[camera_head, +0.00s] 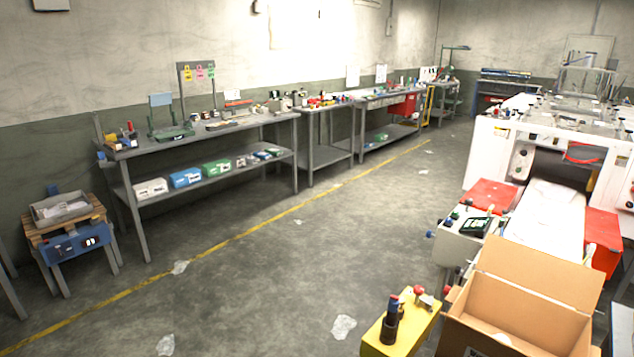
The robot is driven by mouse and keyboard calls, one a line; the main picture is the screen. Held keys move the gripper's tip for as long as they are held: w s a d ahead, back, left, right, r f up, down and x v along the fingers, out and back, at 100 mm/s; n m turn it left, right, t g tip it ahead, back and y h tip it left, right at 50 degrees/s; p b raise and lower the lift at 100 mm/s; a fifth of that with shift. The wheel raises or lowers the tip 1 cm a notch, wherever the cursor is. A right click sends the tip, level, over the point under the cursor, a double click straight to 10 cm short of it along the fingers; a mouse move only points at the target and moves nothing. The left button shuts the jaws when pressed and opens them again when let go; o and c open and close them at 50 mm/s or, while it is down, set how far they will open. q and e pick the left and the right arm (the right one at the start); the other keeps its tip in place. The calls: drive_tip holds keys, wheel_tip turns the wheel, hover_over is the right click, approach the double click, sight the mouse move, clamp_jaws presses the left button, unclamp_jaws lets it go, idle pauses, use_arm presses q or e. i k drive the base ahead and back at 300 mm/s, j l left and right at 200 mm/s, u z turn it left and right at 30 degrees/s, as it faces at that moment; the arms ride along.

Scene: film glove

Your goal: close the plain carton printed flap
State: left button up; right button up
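A plain brown carton (515,318) stands at the lower right of the head view, cut off by the bottom edge. Its top is open. A wide flap (540,274) stands up at its far side and leans back. A small flap sticks out at its left side. Something white and rounded (502,339) shows low in the carton, and dark print (474,352) shows at the bottom edge. I cannot tell which flap carries print. Neither of my grippers is in view.
A yellow block (411,327) with dark and red fittings stands left of the carton. A white machine (545,210) with red side panels lies behind it. Workbenches (200,135) line the left wall. The grey floor between is open, with scraps of clear film.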

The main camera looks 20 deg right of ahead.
sight(565, 281)
drive_tip(key=k+l, duration=0.15)
drive_tip(key=l, duration=0.25)
drive_tip(key=k+l, duration=0.15)
drive_tip(key=l, duration=0.2)
drive_tip(key=k+l, duration=0.2)
drive_tip(key=l, duration=0.2)
drive_tip(key=k+l, duration=0.15)
drive_tip(key=l, duration=0.25)
drive_tip(key=k+l+u, duration=0.1)
drive_tip(key=l, duration=0.25)
drive_tip(key=k+l, duration=0.25)
drive_tip(key=l, duration=0.15)
